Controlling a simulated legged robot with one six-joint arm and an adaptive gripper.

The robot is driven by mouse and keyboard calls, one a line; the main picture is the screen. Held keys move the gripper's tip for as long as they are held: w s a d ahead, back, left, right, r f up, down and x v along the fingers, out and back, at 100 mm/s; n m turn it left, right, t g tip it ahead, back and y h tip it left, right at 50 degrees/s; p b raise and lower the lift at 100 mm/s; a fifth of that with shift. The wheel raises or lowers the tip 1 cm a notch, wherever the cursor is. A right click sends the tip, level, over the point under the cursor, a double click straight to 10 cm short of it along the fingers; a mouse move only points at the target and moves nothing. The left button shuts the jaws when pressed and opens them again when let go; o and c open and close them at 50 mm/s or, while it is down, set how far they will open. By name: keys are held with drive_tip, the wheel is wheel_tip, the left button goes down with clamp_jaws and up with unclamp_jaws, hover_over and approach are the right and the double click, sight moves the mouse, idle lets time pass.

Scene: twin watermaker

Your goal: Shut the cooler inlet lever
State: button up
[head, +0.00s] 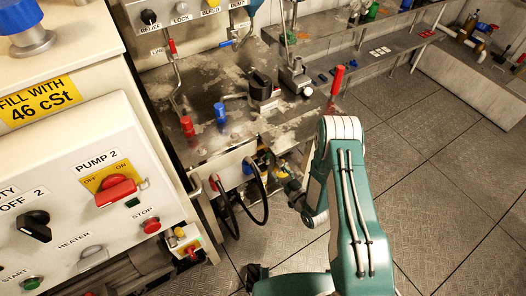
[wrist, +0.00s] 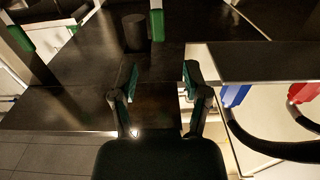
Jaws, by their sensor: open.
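No label reading cooler inlet is legible, so I cannot tell which handle is that lever. In the wrist view my gripper (wrist: 160,80) is open and empty, its two fingers apart over a dark flat surface (wrist: 158,105). A dark cylinder (wrist: 134,32) and a green upright part (wrist: 157,24) stand beyond the fingertips. In the head view my gripper is not clearly visible behind my green arm. Brass and yellow fittings (head: 284,185) sit low under the bench, beside my arm. An upright red handle (head: 338,78) stands at the bench's right end.
Blue (wrist: 235,95) and red (wrist: 302,92) hose ends with black hoses lie right of my gripper. The steel bench (head: 205,95) bears a black-handled block (head: 263,92). The PUMP 2 panel (head: 90,190) is at left. Open floor (head: 440,190) is at right.

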sight(268, 156)
drive_tip(key=x, duration=0.9)
drive_tip(key=shift+w+a, duration=0.15)
drive_tip(key=shift+a, duration=0.25)
drive_tip(key=shift+w, duration=0.15)
drive_tip(key=shift+d, duration=0.55)
drive_tip(key=shift+a, duration=0.1)
clamp_jaws()
drive_tip(key=shift+a, duration=0.25)
